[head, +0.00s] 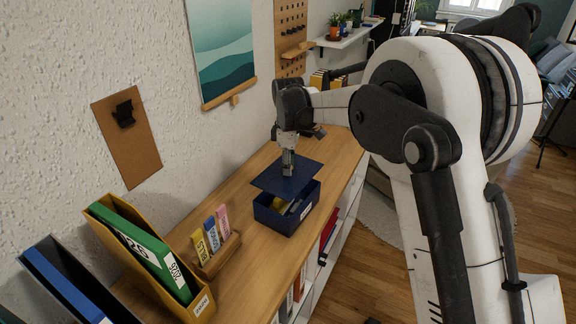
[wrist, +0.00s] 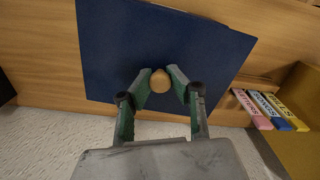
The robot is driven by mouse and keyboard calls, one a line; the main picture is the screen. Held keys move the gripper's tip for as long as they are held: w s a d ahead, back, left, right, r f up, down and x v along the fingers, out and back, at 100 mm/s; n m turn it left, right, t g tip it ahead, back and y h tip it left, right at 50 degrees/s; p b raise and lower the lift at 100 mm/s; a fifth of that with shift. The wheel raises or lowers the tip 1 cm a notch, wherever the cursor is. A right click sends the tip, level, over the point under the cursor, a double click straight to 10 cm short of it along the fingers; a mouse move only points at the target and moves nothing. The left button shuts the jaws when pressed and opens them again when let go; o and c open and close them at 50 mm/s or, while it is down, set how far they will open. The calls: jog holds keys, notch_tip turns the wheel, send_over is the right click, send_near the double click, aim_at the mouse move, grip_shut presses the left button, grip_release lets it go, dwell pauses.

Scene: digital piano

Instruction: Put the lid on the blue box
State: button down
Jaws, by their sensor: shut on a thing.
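The blue lid (head: 287,177) is a flat dark blue square panel, held by my gripper (head: 288,160) above the back part of the blue box. The blue box (head: 293,219) stands on the wooden shelf top, its front opening uncovered, with yellow and grey things inside. In the wrist view my gripper (wrist: 160,84) is shut on the lid's round wooden knob (wrist: 160,81), and the lid (wrist: 205,40) fills much of the picture and hides the box. The lid looks slightly tilted and set back from the box; whether it touches the rim I cannot tell.
A wooden holder (head: 219,257) with yellow, blue and pink labelled items stands left of the box. A yellow file holder (head: 197,306) with a green binder (head: 148,248) is nearer. The wooden top (head: 258,165) is bare behind the box; the wall (head: 215,130) runs along the left.

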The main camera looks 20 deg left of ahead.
jog(key=shift+s+f+b, duration=0.1)
jog(key=shift+f+b, duration=1.2)
jog(key=shift+f, duration=1.5)
jog(key=shift+b, duration=1.05)
dwell(1.1)
jog(key=shift+f+b, duration=0.2)
jog(key=shift+b, duration=0.45)
dwell(1.2)
jog(key=c, duration=1.1)
grip_release()
jog(key=shift+r, duration=0.1)
